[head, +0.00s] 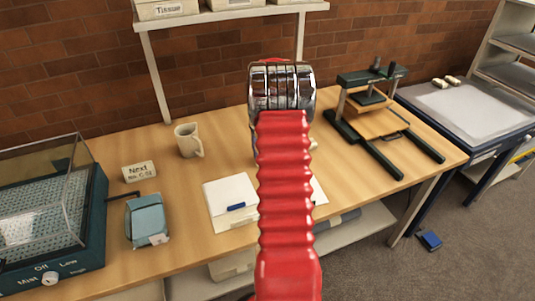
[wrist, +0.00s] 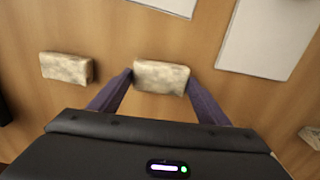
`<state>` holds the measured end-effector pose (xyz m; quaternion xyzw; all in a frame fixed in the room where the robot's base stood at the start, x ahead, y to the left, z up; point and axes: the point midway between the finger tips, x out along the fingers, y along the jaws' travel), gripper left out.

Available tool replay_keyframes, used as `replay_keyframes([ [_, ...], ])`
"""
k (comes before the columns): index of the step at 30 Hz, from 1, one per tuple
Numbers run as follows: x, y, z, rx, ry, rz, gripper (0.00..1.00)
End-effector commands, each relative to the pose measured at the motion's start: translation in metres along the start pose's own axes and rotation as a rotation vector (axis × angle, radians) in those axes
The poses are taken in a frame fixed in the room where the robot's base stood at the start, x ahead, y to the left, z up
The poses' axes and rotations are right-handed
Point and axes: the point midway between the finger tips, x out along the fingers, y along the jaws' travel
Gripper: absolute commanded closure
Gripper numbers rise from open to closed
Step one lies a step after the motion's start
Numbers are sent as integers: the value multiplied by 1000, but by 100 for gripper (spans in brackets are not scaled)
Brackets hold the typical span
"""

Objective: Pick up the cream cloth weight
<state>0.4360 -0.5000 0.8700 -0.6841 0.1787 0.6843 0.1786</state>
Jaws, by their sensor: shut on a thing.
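In the wrist view, a cream cloth weight (wrist: 161,76), a small mottled block, sits between the two dark fingers of my gripper (wrist: 159,81). My gripper is shut on it, one finger at each short end. I cannot tell whether the weight touches the table. A second cream cloth weight (wrist: 66,68) lies to the left on the wood, apart from the fingers. In the head view my red arm hides the gripper and the held weight.
A white sheet (head: 228,196) with a blue item (head: 236,207) lies on the wooden table (head: 180,245). A beige mug (head: 188,140), a sign (head: 139,171) and a blue-grey bundle (head: 146,219) stand left. A press (head: 385,120) stands right. A clear-lidded box (head: 45,215) fills the far left.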

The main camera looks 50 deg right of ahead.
Motion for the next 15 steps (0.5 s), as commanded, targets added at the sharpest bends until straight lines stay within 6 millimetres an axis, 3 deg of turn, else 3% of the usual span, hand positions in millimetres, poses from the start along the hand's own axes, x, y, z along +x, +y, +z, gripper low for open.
replay_keyframes([
  [9,-56,0,-1,0,4,2,65],
  [15,-74,0,-1,0,2,1,65],
])
